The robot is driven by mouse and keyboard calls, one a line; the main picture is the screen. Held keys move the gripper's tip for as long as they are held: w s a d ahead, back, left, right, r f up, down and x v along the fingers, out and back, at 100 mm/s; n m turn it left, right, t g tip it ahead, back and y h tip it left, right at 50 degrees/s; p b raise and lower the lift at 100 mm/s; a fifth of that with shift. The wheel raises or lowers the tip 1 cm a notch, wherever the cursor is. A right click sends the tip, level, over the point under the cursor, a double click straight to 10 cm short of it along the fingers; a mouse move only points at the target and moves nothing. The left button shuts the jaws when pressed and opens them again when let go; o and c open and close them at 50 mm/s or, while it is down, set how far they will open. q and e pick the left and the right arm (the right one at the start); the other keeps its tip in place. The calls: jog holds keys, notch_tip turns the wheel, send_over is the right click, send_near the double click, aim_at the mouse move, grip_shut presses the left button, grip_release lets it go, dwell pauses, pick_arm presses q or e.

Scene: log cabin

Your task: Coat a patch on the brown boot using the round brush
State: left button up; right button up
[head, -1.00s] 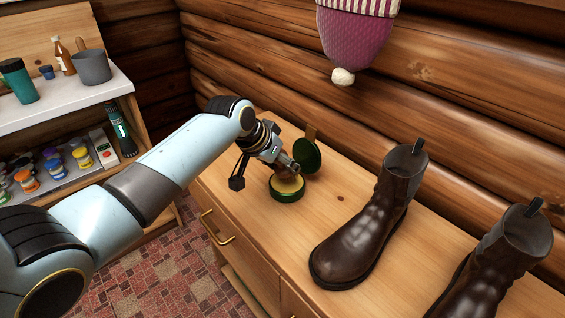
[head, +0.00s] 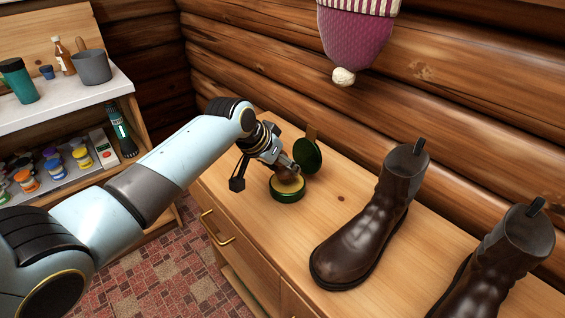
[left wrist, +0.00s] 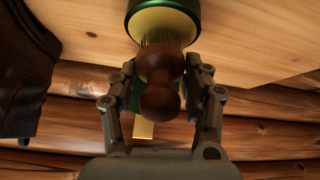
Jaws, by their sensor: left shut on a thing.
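My left gripper (head: 287,170) is shut on the round brush (head: 285,174), which has a brown wooden knob handle. In the left wrist view the brush (left wrist: 160,80) sits between the fingers, its bristles at the yellowish polish in the round green tin (left wrist: 180,8). I cannot tell how hard the bristles press. In the head view the open tin (head: 287,195) stands on the wooden cabinet top, with its green lid (head: 308,157) upright behind it. The brown boot (head: 365,225) stands upright to the right. A second brown boot (head: 505,265) stands at the lower right. My right gripper is not in view.
A log wall runs behind the cabinet top (head: 335,205), with a pink knitted hat (head: 355,40) hanging on it. A shelf (head: 60,105) at the left holds paint jars, bottles and a pot. The top between tin and boot is clear.

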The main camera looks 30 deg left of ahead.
pick_arm(q)
jog(key=shift+f, duration=0.4)
dwell(1.0)
jog(key=shift+f, duration=0.1)
dwell(0.7)
notch_tip(320, 180, up, 7)
jog(key=p, duration=0.8)
dwell(0.5)
